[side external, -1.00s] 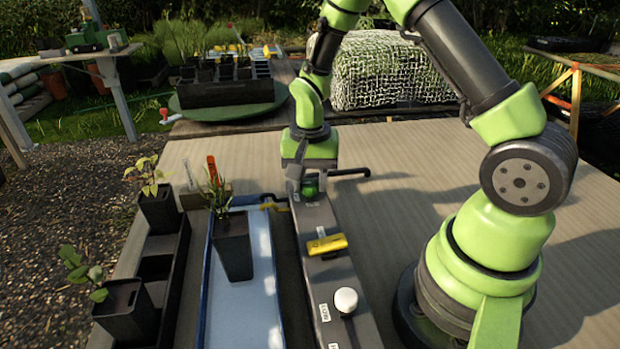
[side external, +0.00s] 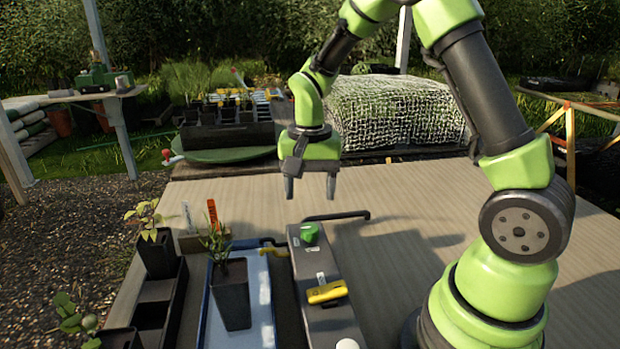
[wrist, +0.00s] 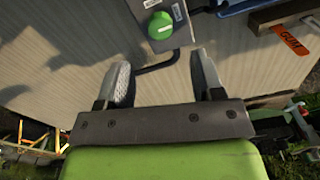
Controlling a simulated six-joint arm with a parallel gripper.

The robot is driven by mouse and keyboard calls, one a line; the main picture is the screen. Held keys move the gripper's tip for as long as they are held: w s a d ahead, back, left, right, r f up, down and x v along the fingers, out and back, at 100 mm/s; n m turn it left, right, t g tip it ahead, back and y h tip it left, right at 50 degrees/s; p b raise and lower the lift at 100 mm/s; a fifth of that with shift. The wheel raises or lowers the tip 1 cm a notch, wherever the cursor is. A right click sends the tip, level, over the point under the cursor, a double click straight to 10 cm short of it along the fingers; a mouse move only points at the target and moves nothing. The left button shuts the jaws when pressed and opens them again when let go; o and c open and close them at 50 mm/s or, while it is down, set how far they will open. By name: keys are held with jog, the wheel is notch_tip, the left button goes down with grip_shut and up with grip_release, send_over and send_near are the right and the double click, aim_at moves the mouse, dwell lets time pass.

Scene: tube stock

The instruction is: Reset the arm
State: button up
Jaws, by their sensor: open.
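My gripper (side external: 309,188) hangs above the far end of the grey control panel (side external: 340,325) in the side view, with its fingers pointing down. It is open and empty, with clear space between the fingers; the fingers also show apart in the wrist view (wrist: 163,85). A green knob (side external: 310,233) sits on the panel's far end, below the gripper and apart from it. The green knob also shows in the wrist view (wrist: 160,25), ahead of the fingers. A yellow handle (side external: 327,292) lies across the panel's middle. A white knob (side external: 347,344) is partly cut off at the bottom edge.
A potted plant (side external: 232,290) stands in a blue-edged tray (side external: 262,320) left of the panel. A black tray (side external: 152,315) with seedling pots is further left. A dark pipe (side external: 345,215) runs from the panel's far end. The tabletop (side external: 400,200) right of it is clear.

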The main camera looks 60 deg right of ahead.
notch_tip(320, 180, up, 2)
jog(key=shift+r, duration=0.1)
jog(key=s+a+r+n+t+y, duration=0.1)
jog(key=s+a+r+n+t, duration=0.2)
jog(key=s+r, duration=0.3)
jog(key=s+a+r+n+t+y, duration=0.1)
jog(key=s+a+r+n+t, duration=0.3)
jog(key=s, duration=0.5)
jog(key=shift+s+a+r, duration=0.2)
jog(key=shift+a+r, duration=0.5)
jog(key=shift+r, duration=0.7)
